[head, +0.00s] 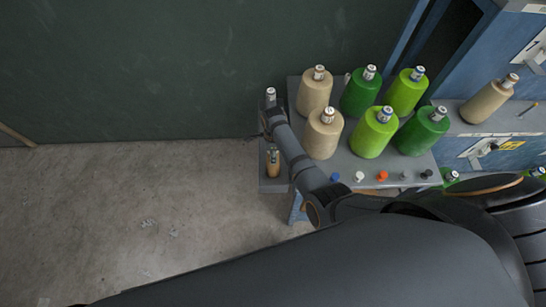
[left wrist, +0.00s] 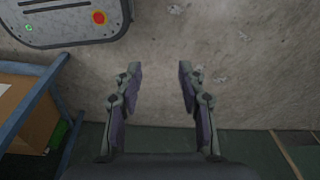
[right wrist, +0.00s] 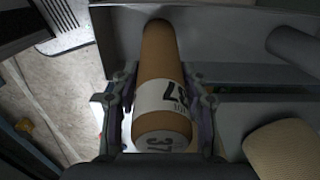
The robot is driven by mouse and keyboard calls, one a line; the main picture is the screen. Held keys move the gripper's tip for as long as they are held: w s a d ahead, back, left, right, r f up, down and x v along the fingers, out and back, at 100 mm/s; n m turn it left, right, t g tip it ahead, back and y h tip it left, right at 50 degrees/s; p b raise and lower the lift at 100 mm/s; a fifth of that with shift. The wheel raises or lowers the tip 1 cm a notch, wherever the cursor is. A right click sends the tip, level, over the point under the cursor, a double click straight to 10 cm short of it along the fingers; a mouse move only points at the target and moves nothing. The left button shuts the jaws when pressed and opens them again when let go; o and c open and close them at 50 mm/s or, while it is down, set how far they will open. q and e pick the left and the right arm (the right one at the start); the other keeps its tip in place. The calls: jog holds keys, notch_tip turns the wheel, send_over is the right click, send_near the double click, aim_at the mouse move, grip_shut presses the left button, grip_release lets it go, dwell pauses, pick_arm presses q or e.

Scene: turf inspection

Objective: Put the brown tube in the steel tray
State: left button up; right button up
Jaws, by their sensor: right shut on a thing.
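The brown tube (right wrist: 165,60) is between the fingers of my right gripper (right wrist: 158,80), which is shut on it. It has a white label, and its near end face shows "37". Its far end is against or over a grey metal surface, which looks like the steel tray (right wrist: 225,42); contact cannot be told. A grey cylinder (right wrist: 295,45) lies right of the tube. In the head view, a small brown upright piece (head: 273,165) shows beside the arm, partly dark at its top. My left gripper (left wrist: 160,85) is open and empty above bare floor; the head view does not show it.
Tan cones (head: 323,135) and green cones (head: 373,132) crowd the grey table (head: 345,182); a tan one is close to the right gripper (right wrist: 280,150). Small coloured caps (head: 382,176) line its front. Blue cabinets (head: 490,60) stand right. Floor (head: 130,220) at left is clear.

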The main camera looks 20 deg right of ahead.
jog(key=shift+w+f, duration=0.15)
jog(key=shift+f, duration=0.25)
jog(key=o, duration=1.1)
notch_tip(320, 180, up, 8)
jog(key=p, duration=0.8)
jog(key=shift+f, duration=0.1)
notch_tip(320, 180, up, 4)
jog(key=shift+f+b, duration=0.25)
jog(key=shift+b, duration=0.05)
pick_arm(q)
notch_tip(320, 180, up, 6)
jog(key=s, duration=0.1)
jog(key=shift+s+a+r, duration=0.15)
jog(key=shift+s+a, duration=0.15)
jog(key=shift+s, duration=0.1)
pick_arm(e)
jog(key=shift+r, duration=0.5)
